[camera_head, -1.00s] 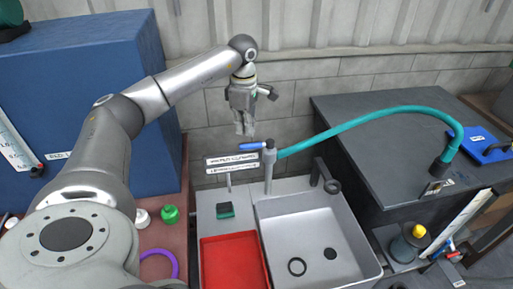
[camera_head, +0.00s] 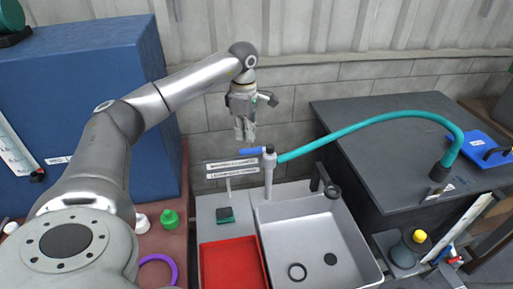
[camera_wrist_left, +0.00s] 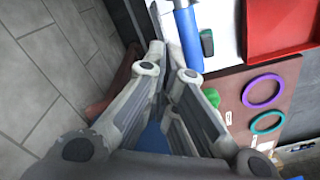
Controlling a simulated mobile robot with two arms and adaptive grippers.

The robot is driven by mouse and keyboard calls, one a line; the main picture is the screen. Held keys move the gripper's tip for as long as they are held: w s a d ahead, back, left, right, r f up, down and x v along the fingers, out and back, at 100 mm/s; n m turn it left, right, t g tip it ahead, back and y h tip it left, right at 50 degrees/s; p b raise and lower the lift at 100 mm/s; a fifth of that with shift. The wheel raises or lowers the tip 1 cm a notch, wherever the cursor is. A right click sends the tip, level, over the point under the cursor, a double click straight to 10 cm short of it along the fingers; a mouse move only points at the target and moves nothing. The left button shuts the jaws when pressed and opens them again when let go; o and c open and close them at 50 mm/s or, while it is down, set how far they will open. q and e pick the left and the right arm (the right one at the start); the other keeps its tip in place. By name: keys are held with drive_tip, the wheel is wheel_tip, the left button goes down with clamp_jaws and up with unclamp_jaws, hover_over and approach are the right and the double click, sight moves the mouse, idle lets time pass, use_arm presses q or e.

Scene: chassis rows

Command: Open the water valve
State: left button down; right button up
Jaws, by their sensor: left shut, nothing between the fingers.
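The water valve's blue lever handle (camera_head: 251,151) sticks out to the left from the top of a grey upright pipe (camera_head: 269,175) behind the sink. A teal hose (camera_head: 370,122) joins that pipe. My left gripper (camera_head: 246,139) is shut and empty, pointing down just above the blue handle in the head view. In the left wrist view the blue handle (camera_wrist_left: 188,38) lies just beyond and to the right of the fingertips (camera_wrist_left: 167,58). I cannot tell whether they touch it. My right gripper is not in view.
The sink (camera_head: 310,235) stands below, with a red tray (camera_head: 230,262) to its left. A label sign (camera_head: 232,167) stands close left of the valve. A dark cabinet (camera_head: 385,150) is to the right and a large blue box (camera_head: 85,95) to the left.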

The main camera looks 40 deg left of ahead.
sight(247, 149)
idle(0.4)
use_arm(q)
drive_tip(key=shift+f+b, duration=0.9)
drive_tip(key=shift+f, duration=0.95)
drive_tip(key=shift+s+d, duration=0.6)
drive_tip(key=shift+d, duration=0.15)
drive_tip(key=shift+s+d, duration=0.55)
drive_tip(key=shift+s, duration=0.05)
